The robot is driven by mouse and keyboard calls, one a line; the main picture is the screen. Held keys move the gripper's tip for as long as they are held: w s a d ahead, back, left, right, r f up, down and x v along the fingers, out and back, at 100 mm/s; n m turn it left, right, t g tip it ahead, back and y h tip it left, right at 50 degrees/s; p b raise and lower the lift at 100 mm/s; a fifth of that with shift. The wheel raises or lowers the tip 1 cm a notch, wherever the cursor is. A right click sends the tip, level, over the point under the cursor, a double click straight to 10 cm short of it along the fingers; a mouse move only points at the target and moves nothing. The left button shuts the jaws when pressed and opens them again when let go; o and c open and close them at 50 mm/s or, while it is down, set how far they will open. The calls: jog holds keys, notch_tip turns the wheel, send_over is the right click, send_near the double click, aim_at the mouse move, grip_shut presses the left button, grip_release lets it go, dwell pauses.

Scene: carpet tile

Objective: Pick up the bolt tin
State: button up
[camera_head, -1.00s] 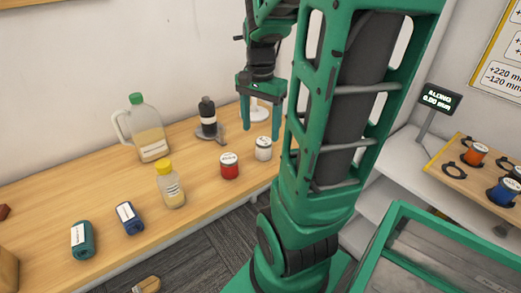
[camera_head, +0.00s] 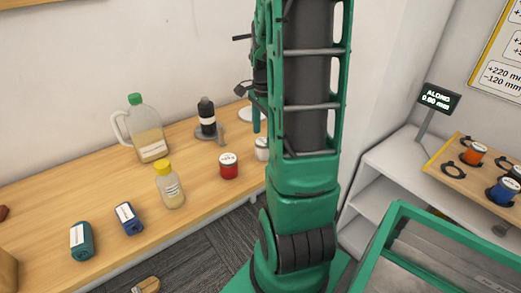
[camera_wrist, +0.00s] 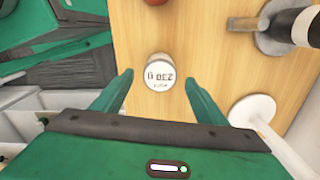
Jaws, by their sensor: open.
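A small pale tin (camera_wrist: 160,73) with a white, lettered lid stands upright on the wooden bench in the wrist view. Its lettering is too coarse to read surely, so I cannot confirm it is the bolt tin. In the head view this pale tin (camera_head: 262,149) is partly hidden by my arm. A red tin (camera_head: 229,166) with a white lid stands just left of it. My gripper (camera_wrist: 158,78) is open and empty, its green fingers apart above and to either side of the pale tin. In the head view my arm hides most of it.
A dark bottle (camera_head: 207,117) on a grey base and a white round-based stand (camera_wrist: 252,111) are close by. A jug (camera_head: 147,130), yellow-capped bottle (camera_head: 169,185) and two rolled bundles, blue (camera_head: 129,219) and teal (camera_head: 82,241), occupy the bench (camera_head: 45,211) further left.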

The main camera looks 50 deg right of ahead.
aim_at(263, 141)
notch_tip(263, 141, down, 4)
jog(key=shift+f, duration=0.2)
jog(key=c, duration=1.3)
jog(key=shift+w, duration=0.1)
jog(key=shift+r, duration=0.2)
